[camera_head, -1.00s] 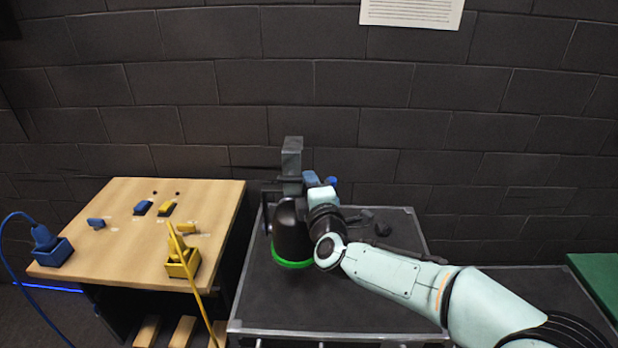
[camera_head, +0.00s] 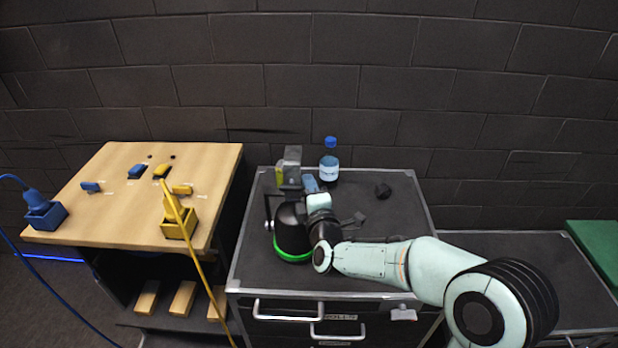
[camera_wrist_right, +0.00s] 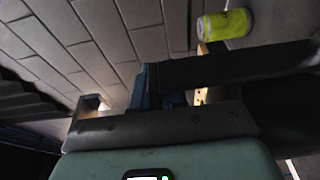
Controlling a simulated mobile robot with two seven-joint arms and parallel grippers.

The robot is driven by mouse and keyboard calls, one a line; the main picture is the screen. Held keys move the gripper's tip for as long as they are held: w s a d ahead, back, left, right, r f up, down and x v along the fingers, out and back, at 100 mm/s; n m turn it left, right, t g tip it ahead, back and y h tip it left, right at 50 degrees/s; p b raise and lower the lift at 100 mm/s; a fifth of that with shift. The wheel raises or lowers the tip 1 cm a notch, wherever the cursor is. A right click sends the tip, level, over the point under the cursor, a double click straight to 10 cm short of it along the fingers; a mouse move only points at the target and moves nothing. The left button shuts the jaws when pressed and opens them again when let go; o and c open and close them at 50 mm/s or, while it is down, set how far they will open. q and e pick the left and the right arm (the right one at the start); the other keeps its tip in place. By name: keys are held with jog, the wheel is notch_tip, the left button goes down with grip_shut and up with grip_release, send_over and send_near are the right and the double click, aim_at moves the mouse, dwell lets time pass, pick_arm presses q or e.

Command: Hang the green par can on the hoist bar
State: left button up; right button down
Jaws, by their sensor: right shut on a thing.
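The green par can (camera_head: 292,240) is a black lamp body with a bright green ring at its lower rim. It hangs upright from my right gripper, over the left part of the dark case top. Whether it touches the case is unclear. A grey clamp piece (camera_head: 291,165) stands above the lamp. My right gripper (camera_head: 308,186) is shut on the lamp's upper part; the exact grip is partly hidden by my wrist. In the right wrist view, a dark bar (camera_wrist_right: 235,66) crosses near the jaws. The hoist bar cannot be made out. My left gripper is not in view.
The dark case (camera_head: 375,272) has a water bottle (camera_head: 329,165), a yellow can (camera_head: 279,174) and small dark items. The yellow can also shows in the wrist view (camera_wrist_right: 227,24). A wooden table (camera_head: 125,215) with blue and yellow connectors stands left. A brick wall is behind.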

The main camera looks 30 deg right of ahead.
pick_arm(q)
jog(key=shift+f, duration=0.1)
pick_arm(e)
jog(key=shift+f, duration=0.1)
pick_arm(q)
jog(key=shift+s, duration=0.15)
pick_arm(e)
jog(key=c, duration=1.2)
grip_release()
jog(key=shift+f, duration=0.15)
jog(key=shift+o, duration=0.2)
jog(key=shift+s+a+r, duration=0.1)
jog(key=shift+s+r, duration=0.05)
jog(key=shift+r, duration=0.05)
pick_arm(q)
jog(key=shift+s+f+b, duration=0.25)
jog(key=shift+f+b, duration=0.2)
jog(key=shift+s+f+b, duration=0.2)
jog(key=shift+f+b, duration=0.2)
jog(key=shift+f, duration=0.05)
pick_arm(e)
jog(key=v, duration=1.1)
jog(key=shift+s, duration=0.35)
jog(key=shift+a, duration=0.1)
